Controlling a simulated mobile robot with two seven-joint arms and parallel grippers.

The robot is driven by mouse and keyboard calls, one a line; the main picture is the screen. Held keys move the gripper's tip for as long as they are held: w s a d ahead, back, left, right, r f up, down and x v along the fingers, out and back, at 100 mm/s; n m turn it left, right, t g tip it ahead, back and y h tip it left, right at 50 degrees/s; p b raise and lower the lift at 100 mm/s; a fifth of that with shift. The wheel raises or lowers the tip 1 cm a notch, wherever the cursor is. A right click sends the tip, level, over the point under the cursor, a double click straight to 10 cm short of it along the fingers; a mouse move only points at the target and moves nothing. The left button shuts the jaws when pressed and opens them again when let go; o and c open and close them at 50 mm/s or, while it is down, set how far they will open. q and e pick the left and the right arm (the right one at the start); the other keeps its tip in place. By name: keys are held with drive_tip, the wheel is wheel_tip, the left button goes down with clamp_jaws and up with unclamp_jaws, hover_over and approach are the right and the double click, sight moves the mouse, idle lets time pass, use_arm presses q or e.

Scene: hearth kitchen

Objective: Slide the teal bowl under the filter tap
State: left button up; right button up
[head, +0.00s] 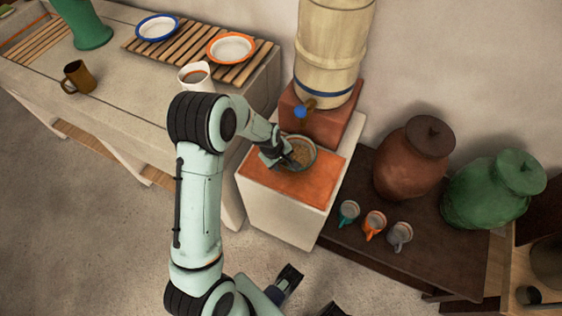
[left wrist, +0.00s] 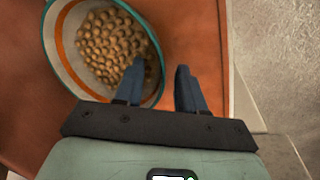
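The teal bowl (head: 300,154) stands upright on an orange-brown tiled top (head: 285,188), in front of the filter's base. It has a teal rim and an orange band, and holds many small tan round pieces; it also shows in the left wrist view (left wrist: 72,64). The filter tap (head: 301,111), with a blue handle, juts out above and behind the bowl. My left gripper (head: 291,158) is at the bowl. In the left wrist view its fingers (left wrist: 160,80) are apart, one over the bowl's inside and one outside the rim. My right gripper shows only as dark parts at the bottom edge.
The cream filter barrel (head: 330,45) stands on a red-brown block (head: 318,122). Right of the white stand, a dark low table (head: 365,240) holds three small cups and big brown and green jars. A counter at left holds a white mug (head: 195,77), plates and a brown mug.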

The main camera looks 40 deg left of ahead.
use_arm(q)
drive_tip(key=shift+r, duration=0.1)
drive_tip(key=p+v, duration=0.2)
drive_tip(key=v, duration=1.1)
drive_tip(key=shift+s+r, duration=0.1)
